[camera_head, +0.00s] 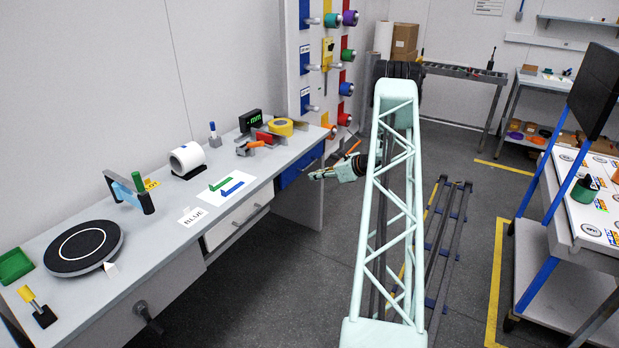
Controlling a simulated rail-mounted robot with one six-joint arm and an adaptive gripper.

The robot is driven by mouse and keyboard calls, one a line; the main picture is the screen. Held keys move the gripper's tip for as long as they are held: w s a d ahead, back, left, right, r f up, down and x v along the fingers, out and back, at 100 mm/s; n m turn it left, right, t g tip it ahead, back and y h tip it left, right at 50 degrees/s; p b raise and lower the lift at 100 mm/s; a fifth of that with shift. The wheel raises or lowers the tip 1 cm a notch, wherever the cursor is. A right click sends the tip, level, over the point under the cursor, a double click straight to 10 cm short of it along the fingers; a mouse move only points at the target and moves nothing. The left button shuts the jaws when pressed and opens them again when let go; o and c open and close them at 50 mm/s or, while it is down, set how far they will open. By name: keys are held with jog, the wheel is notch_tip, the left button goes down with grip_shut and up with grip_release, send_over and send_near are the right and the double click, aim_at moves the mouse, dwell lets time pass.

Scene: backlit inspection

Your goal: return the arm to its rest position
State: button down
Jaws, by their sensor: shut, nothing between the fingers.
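My gripper (318,174) is at the end of my pale green arm (386,210). It points left, close to the front edge of the grey workbench (150,262), near its far end. Its fingers look shut, with nothing seen between them. The gripper appears small, and part of my arm behind it is hidden by the lattice link that rises through the middle of the view.
A panel with coloured knobs (328,60) stands behind. Floor rails (450,230) run between.

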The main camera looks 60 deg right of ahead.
jog(key=shift+s+r, duration=0.15)
jog(key=shift+s, duration=0.1)
dwell(0.7)
